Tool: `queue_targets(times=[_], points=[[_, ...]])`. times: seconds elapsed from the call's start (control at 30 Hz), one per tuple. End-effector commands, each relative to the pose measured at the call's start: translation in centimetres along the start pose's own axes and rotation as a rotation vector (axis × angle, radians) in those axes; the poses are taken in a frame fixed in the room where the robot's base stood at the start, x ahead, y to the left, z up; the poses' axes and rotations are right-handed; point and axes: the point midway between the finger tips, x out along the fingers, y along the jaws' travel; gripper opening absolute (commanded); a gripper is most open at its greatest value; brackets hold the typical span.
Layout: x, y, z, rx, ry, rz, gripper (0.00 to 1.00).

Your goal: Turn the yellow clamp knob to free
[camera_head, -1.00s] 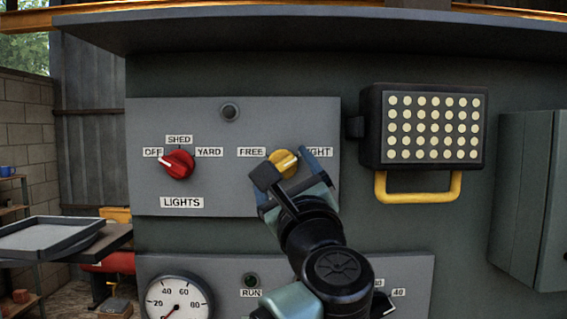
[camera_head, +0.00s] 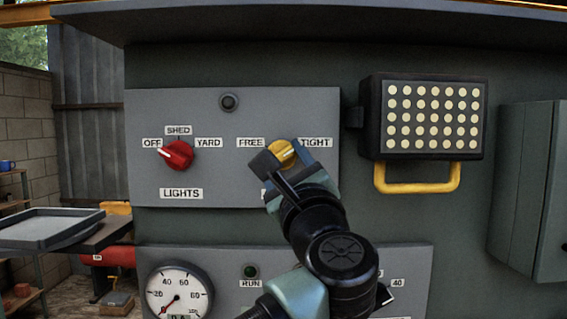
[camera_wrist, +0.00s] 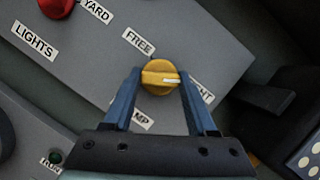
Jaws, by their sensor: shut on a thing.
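The yellow clamp knob (camera_head: 282,152) sits on the grey panel between the FREE label (camera_head: 251,142) on its left and the TIGHT label (camera_head: 316,142) on its right. It also shows in the wrist view (camera_wrist: 158,73), where its white mark points to the right, between the two labels and nearer the TIGHT side. My gripper (camera_head: 284,160) is at the knob, with one finger on each side; in the wrist view my gripper (camera_wrist: 160,88) is shut on it. The fingers partly cover the label below the knob.
A red lights knob (camera_head: 177,155) is left of the clamp knob on the same panel (camera_head: 230,180). A black lamp box (camera_head: 375,135) with a yellow handle (camera_head: 418,187) projects at the right. A gauge (camera_head: 178,294) is below. A grey tray (camera_head: 45,228) stands at far left.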

Motion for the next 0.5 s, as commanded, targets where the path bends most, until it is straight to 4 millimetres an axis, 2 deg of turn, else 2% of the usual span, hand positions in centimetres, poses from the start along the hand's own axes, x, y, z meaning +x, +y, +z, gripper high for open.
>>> queue_targets(times=[0.5], points=[[-0.04, -0.17, -0.20, -0.385, 0.001, 0.158, 0.01]])
